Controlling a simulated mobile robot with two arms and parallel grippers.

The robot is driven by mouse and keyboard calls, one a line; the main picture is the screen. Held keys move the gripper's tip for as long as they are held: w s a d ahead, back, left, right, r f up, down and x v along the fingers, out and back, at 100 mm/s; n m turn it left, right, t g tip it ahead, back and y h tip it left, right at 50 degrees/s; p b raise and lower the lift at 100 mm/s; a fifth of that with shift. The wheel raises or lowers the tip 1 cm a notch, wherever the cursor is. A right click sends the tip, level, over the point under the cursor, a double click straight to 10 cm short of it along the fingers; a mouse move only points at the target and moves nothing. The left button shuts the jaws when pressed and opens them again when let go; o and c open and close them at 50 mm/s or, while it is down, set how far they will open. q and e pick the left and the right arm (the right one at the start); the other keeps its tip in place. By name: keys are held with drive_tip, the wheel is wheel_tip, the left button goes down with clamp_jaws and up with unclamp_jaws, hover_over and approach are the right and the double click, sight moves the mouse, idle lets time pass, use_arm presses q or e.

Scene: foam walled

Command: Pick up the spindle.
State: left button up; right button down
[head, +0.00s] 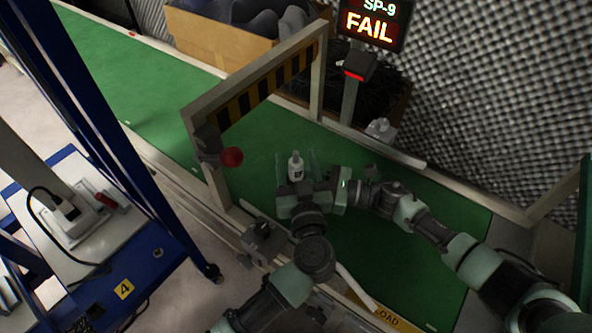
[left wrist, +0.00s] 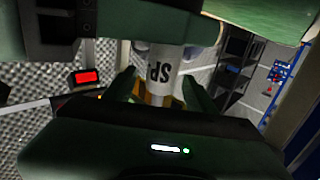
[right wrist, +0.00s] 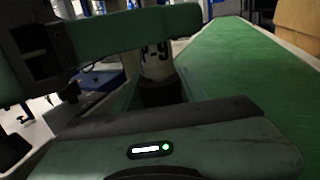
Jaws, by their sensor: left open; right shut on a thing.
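The spindle (head: 295,170) is a pale, bottle-like piece with a black-lettered label, upright over the green belt. It also shows in the left wrist view (left wrist: 160,72) and the right wrist view (right wrist: 157,62). My left gripper (head: 301,188) is open close by the spindle; in its wrist view the fingers show on either side of it, with a gap. My right gripper (head: 335,186) is shut on the spindle, whose lower part is dark in the right wrist view. The grippers hide the spindle's lower end in the head view, so I cannot tell whether it touches anything below.
A striped gate (head: 262,86) spans the green belt (head: 150,115). A red knob (head: 232,157) is on its near post. A sign (head: 372,24) reads SP-9 FAIL. A blue-framed cart (head: 150,250) stands left. A cardboard box (head: 215,40) is behind. The belt beyond the gate is clear.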

use_arm(q)
clamp_jaws()
drive_tip(key=shift+r, duration=0.1)
drive_tip(key=shift+r, duration=0.3)
wheel_tip(320, 180, up, 7)
drive_tip(key=shift+f, duration=0.1)
drive_tip(key=s+d, duration=0.2)
drive_tip(key=s, duration=1.5)
drive_tip(key=shift+s+d+f, duration=0.25)
drive_tip(key=shift+s+d, duration=0.1)
drive_tip(key=shift+s, duration=0.05)
use_arm(e)
drive_tip(key=c, duration=0.7)
unclamp_jaws()
